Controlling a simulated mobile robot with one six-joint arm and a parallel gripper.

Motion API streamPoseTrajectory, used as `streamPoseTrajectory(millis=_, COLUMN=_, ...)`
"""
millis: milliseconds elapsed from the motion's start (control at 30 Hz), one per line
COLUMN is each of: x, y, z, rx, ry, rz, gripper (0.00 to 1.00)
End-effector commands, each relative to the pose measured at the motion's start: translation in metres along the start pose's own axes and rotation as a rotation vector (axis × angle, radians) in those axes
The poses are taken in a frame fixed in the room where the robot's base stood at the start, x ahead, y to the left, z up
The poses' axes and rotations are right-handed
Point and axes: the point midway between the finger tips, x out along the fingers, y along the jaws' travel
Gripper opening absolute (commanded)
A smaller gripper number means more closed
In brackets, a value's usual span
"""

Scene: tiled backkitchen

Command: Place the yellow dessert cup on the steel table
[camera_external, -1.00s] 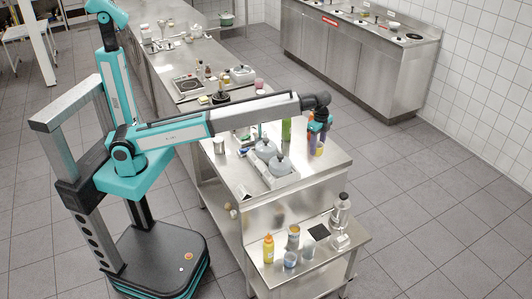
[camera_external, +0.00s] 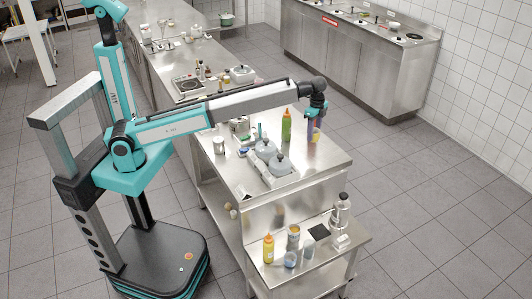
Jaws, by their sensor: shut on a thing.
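The yellow dessert cup (camera_external: 316,135) is small and shows at the lower end of my gripper (camera_external: 316,130), near the right edge of the long steel table (camera_external: 325,160). My gripper points down and is shut on the cup. The cup appears to be held above the tabletop, but the exact gap cannot be told. The fingers partly hide it. A lower steel table (camera_external: 262,284) stands at the front end of the long one.
A green bottle (camera_external: 286,125) stands just left of my gripper. Grey lidded pots (camera_external: 281,166) stand in front of it. The lower table holds a yellow bottle (camera_external: 268,249), a can (camera_external: 293,238), a dark pad (camera_external: 319,231) and a clear bottle (camera_external: 341,212). The long table's front right corner is clear.

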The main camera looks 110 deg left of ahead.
Motion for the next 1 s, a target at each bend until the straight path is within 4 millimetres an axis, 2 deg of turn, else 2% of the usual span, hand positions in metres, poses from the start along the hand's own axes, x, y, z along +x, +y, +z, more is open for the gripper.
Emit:
streamPoseTrajectory(millis=500, x=0.056, y=0.0, z=0.0, rx=0.0, ry=0.0, rz=0.0, gripper=0.16)
streamPoseTrajectory(millis=1000, x=0.064, y=0.0, z=0.0, rx=0.0, ry=-0.001, rz=0.001, gripper=0.16)
